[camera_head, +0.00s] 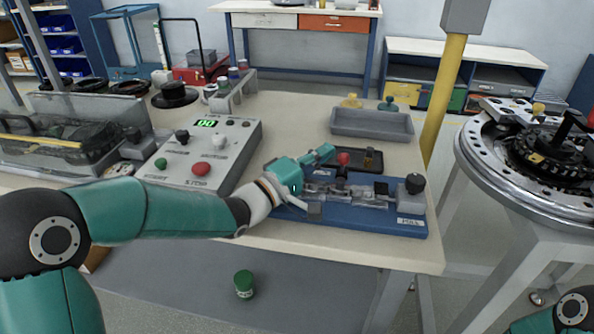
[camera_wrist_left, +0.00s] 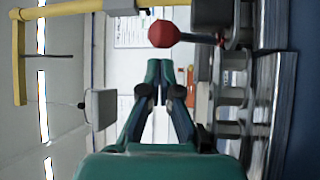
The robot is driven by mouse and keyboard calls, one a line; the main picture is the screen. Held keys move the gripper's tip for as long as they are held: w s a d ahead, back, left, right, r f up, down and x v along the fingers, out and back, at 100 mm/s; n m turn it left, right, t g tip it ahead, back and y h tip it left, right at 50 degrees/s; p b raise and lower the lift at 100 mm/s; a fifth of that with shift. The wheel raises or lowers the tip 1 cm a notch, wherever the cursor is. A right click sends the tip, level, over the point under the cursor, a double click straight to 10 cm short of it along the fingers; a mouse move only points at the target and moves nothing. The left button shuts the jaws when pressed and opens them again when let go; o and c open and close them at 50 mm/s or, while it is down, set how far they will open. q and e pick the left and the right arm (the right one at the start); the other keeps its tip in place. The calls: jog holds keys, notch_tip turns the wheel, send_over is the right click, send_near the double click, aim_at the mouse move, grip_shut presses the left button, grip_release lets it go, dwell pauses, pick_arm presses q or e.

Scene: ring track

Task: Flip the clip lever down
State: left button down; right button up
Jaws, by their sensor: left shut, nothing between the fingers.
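The clip lever stands up from the blue fixture (camera_head: 375,218), with a red ball knob (camera_head: 343,158) above a dark stem. The knob (camera_wrist_left: 163,34) also shows in the left wrist view, with its thin rod running right to the fixture's metal parts. My left gripper (camera_head: 328,151) is shut and empty, just left of the knob in the head view. In the left wrist view the closed fingertips (camera_wrist_left: 160,66) lie just below the knob, with a small gap in the picture. Whether they touch the lever cannot be told. My right gripper is out of view.
A control box (camera_head: 208,155) with buttons and a green display stands left of the fixture. A grey tray (camera_head: 372,134) and a small dark tray (camera_head: 372,168) lie behind it. A yellow post (camera_head: 443,90) rises at the table's right. A round ring table (camera_head: 500,165) stands farther right.

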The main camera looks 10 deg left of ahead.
pick_arm(q)
jog(key=v, duration=0.9)
jog(key=shift+s+a, duration=0.25)
jog(key=shift+s, duration=0.05)
